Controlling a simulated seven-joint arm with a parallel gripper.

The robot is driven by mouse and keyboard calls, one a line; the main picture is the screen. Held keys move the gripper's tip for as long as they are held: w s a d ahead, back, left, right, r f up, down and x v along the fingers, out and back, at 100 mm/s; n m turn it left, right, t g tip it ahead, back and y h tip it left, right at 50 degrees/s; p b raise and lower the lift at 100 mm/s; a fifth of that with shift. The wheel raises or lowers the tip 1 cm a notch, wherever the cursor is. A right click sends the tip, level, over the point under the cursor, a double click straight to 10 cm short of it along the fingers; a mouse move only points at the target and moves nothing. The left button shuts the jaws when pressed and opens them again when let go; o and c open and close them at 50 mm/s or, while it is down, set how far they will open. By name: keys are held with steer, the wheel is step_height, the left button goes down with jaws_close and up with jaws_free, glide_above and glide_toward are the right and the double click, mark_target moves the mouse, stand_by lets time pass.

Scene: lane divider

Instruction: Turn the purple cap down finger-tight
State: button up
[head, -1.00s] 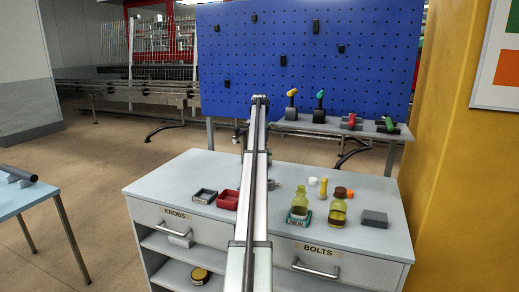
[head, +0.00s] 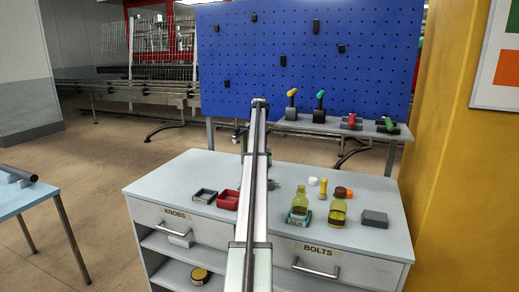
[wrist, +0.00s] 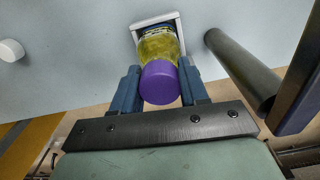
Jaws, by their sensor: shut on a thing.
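The purple cap (wrist: 160,82) is in the lower middle of the wrist view, on the near end of a clear jar (wrist: 158,45) with yellow-green contents. The jar's far end sits in a pale square frame (wrist: 138,36) on a grey-blue surface. My gripper (wrist: 160,88) has its two blue fingers on either side of the cap and is shut on it. The cap's seating against the jar rim is hard to make out. The head view shows my arm but not the fingers or the purple cap.
A dark cylinder (wrist: 243,70) lies close to the right of the jar in the wrist view; a white round object (wrist: 11,50) is at far left. In the head view, a grey cabinet (head: 155,187) holds bottles, small trays and a grey block (head: 374,218).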

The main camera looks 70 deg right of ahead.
steer(key=shift+m, duration=0.4)
steer(key=shift+m, duration=0.8)
steer(key=shift+m, duration=0.9)
steer(key=shift+m, duration=0.9)
